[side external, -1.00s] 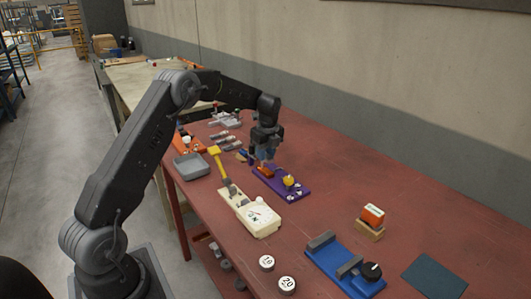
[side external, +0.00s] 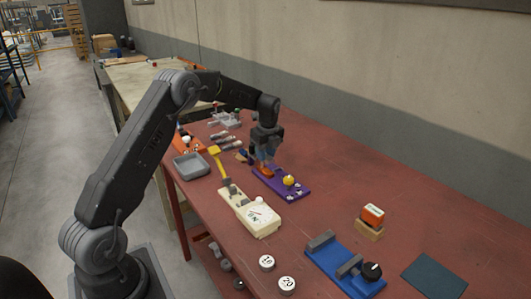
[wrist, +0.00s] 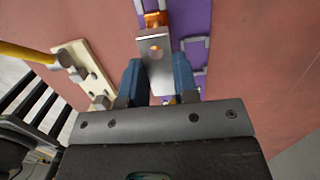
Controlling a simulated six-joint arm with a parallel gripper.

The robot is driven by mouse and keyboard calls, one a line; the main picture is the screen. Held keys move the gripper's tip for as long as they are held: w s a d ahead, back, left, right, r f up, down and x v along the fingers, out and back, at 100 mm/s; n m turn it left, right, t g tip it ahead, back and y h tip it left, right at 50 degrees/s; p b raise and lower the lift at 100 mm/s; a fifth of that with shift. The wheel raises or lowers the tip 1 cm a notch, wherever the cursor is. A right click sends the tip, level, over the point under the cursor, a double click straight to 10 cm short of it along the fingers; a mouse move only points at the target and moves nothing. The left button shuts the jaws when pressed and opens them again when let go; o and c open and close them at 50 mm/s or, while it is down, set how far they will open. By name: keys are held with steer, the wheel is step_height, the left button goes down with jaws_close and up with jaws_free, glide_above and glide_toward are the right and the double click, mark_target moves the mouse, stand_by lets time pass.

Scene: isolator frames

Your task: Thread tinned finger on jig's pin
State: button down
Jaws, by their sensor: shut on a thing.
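The tinned finger (wrist: 155,65) is a flat silvery strip with a round hole near its far end. My gripper (wrist: 158,78), with blue fingers, is shut on it, one finger on each side. In the side external view, my gripper (side external: 265,157) is low over the left end of the purple jig (side external: 297,193). The jig also shows under the strip in the wrist view (wrist: 192,25). An orange part (wrist: 155,19) shows at the strip's far end. I cannot make out the jig's pin or tell whether the hole is around it.
A grey tray (side external: 191,165) is to the left. A blue fixture (side external: 336,265) is at the front right. Red table is clear between the jig and this fixture.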

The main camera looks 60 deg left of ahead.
mark_target(266, 170)
steer(key=shift+f, duration=2)
steer(key=c, duration=0.8)
jaws_free()
steer(key=shift+f, duration=0.1)
step_height(266, 170, up, 14)
steer(key=d, duration=0.1)
steer(key=shift+d, duration=0.35)
steer(key=shift+f, duration=0.1)
